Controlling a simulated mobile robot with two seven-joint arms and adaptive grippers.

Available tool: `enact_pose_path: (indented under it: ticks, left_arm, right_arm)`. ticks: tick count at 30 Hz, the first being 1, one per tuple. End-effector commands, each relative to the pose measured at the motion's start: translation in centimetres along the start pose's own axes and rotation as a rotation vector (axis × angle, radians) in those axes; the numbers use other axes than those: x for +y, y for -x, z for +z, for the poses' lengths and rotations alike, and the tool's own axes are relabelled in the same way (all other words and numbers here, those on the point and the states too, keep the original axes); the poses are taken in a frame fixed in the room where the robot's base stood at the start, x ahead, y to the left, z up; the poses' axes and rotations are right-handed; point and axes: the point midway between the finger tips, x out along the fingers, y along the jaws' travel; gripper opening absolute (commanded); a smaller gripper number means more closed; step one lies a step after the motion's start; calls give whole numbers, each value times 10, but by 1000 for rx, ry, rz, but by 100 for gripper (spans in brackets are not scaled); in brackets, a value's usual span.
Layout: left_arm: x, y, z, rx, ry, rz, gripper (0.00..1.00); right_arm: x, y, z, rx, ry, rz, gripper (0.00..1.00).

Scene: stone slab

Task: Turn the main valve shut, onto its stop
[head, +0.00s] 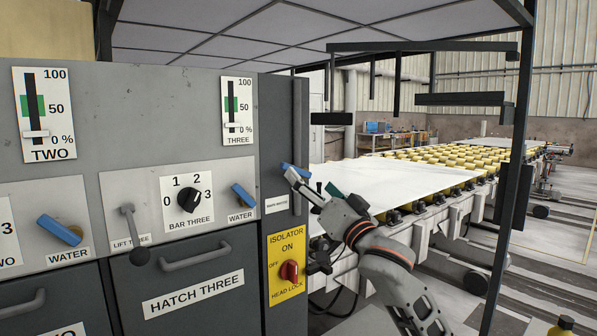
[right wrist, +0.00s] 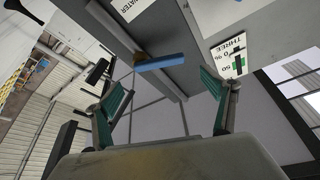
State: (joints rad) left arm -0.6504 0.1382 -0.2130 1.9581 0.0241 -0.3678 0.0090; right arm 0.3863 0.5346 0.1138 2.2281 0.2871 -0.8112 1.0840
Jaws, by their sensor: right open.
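The main valve is a blue lever handle (head: 293,169) on the grey vertical pipe at the right edge of the control cabinet. It sits above and right of a small label that is hard to read. In the head view the handle slants and is partly covered by my gripper. In the right wrist view the blue handle (right wrist: 160,62) lies across the pipe, ahead of and between the fingers. My right gripper (head: 313,184) is open and empty, close to the handle; its green-padded fingers (right wrist: 160,88) stand wide apart. My left gripper is not in view.
The cabinet (head: 165,95) carries sliders, a BAR THREE knob (head: 188,200), blue WATER levers (head: 243,194) and a LIFT THREE lever (head: 133,235). A red isolator switch (head: 289,272) is below the valve. A dark frame post (head: 508,180) and roller line stand right.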

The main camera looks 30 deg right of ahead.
Motion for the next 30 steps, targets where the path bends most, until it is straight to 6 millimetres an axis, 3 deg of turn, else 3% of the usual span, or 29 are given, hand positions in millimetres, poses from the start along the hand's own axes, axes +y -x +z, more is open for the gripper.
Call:
enact_pose_path:
  ticks: [12,25,26,30]
  left_arm:
    - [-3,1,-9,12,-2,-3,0]
    - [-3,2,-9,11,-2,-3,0]
    - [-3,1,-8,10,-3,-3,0]
    - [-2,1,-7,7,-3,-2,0]
  right_arm:
    - [0,-59,0,-1,2,1,84]
    - [0,-71,2,-2,2,0,84]
    - [0,-71,2,-2,2,0,81]
    - [0,-71,2,-2,2,-1,45]
